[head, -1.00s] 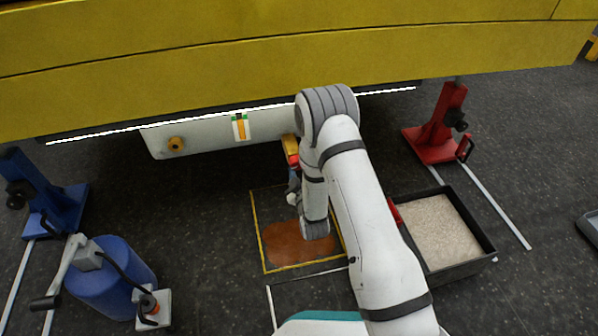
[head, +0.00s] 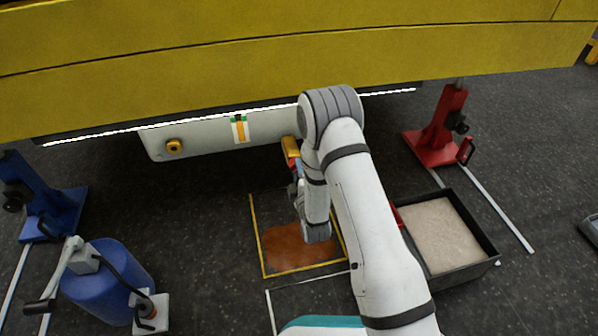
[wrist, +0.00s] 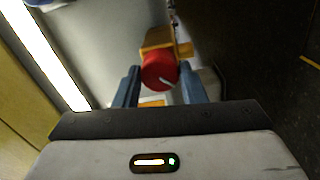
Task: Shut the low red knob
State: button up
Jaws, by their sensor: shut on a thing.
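In the head view the yellow block (head: 290,147) hangs under the yellow boom, and my arm and gripper (head: 295,172) hide most of the knob.
The yellow boom (head: 300,60) spans the top. Below it are a brown patch (head: 290,250) in a yellow floor frame and a black tray of granules (head: 497,258). A red stand (head: 440,130) is right; a blue stand (head: 50,205) and blue drum (head: 105,290) are left.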

dwell(0.3)
jog(key=o, duration=1)
jog(key=p+v, duration=0.2)
jog(key=v, duration=0.5)
jog(key=shift+s, duration=0.35)
jog(key=shift+d+p, duration=0.1)
jog(key=shift+p, duration=0.2)
